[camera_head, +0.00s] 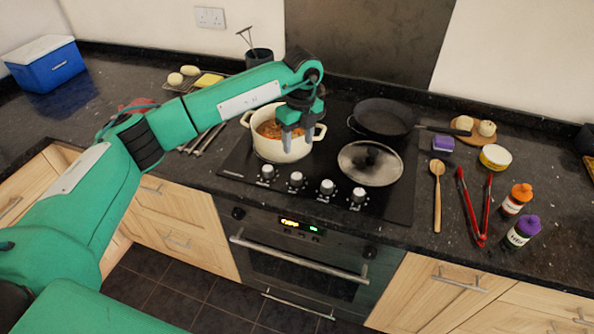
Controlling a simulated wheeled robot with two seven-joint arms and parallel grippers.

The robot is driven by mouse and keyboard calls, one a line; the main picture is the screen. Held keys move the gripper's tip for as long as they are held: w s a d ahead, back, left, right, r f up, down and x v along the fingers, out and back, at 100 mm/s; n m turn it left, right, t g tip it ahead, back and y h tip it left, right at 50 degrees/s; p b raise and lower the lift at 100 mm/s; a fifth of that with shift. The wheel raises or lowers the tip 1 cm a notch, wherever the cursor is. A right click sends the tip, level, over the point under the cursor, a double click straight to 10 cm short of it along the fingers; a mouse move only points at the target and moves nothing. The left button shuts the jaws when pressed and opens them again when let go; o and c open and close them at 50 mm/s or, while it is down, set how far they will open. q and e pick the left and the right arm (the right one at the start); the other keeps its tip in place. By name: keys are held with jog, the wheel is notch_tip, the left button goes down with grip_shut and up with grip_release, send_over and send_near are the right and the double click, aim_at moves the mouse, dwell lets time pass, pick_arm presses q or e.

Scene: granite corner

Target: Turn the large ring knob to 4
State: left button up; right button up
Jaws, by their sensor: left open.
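Several silver hob knobs stand in a row along the front edge of the black hob (236,163). They are a leftmost knob (267,171), a second knob (296,179), a third knob (327,187) and a rightmost knob (358,195). Which one is the large ring knob, and their number marks, are too small to tell. My left gripper (287,143) is open and points down in front of the cream pot (272,152), above and behind the leftmost knobs, apart from them. It hides part of the pot. My right gripper is not in view.
The pot holds orange food. A wooden spoon (437,200), red tongs (485,205) and bottles (521,232) lie or stand right. The oven (300,255) is below.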

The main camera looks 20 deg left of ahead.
aim_at(296, 175)
pick_arm(q)
jog(key=f+p, duration=0.1)
jog(key=f, duration=0.2)
jog(key=f+p, duration=0.1)
jog(key=f, duration=0.3)
jog(key=f+p, duration=0.1)
jog(key=f, duration=0.3)
jog(key=shift+s+a, duration=0.15)
jog(key=shift+s, duration=0.1)
jog(key=shift+f, duration=0.5)
jog(key=c, duration=1)
